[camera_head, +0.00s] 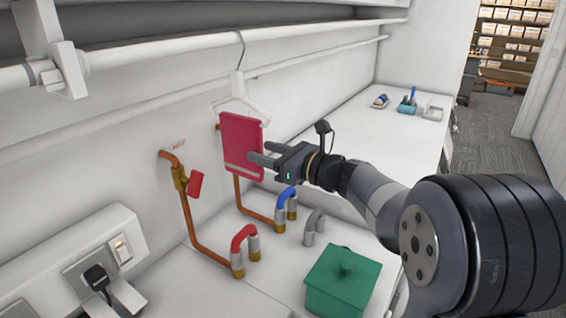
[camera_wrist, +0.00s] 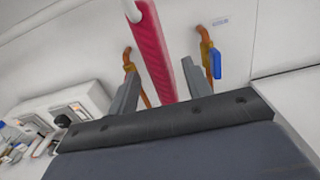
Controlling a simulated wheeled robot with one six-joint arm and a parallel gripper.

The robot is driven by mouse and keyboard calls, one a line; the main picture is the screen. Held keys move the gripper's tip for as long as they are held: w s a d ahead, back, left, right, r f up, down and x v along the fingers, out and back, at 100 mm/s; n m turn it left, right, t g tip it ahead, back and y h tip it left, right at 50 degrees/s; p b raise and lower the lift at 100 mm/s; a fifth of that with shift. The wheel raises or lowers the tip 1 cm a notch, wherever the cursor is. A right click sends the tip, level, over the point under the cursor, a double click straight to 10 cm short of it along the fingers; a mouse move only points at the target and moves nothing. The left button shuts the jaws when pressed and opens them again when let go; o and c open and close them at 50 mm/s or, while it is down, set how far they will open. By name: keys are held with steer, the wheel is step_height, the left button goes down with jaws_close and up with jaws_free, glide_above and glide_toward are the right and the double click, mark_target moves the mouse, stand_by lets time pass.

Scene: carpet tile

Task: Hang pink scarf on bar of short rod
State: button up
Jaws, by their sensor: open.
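The pink scarf (camera_head: 242,140) hangs folded, with a pale stripe near its lower edge. It appears draped over the lower bar of a white hanger (camera_head: 238,88), whose hook reaches up to the upper white rod (camera_head: 180,48). My gripper (camera_head: 261,156) is at the scarf's right side, with its fingers pointing left. In the wrist view the scarf (camera_wrist: 154,50) shows edge-on between the two spread fingers of my gripper (camera_wrist: 160,88). Gaps show on both sides of it. I cannot tell which rod is the short one.
Copper pipes with a red valve handle (camera_head: 196,184), a red bent pipe (camera_head: 244,238), a blue one (camera_head: 286,194) and a grey one stand below. A green lidded box (camera_head: 343,280) is on the counter. Wall sockets (camera_head: 100,262) are lower left. The far counter is mostly clear.

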mark_target(245, 147)
steer(key=shift+p+x, duration=0.65)
steer(key=shift+x, duration=2.45)
